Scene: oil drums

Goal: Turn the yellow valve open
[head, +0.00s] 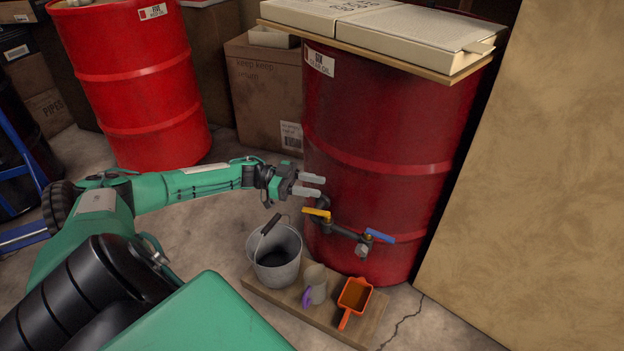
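The yellow valve handle (317,213) sits on a dark pipe fitting low on the front of a red oil drum (390,130). A blue valve handle (379,236) is to its right on the same pipe (343,231). My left gripper (316,185) is just above the yellow handle in the picture, with its two pale fingers pointing right. The fingers are apart with nothing between them, and no contact with the handle shows. My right gripper is out of view.
Another red drum (140,85) stands at the back left. A tan panel (545,180) closes off the right side.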

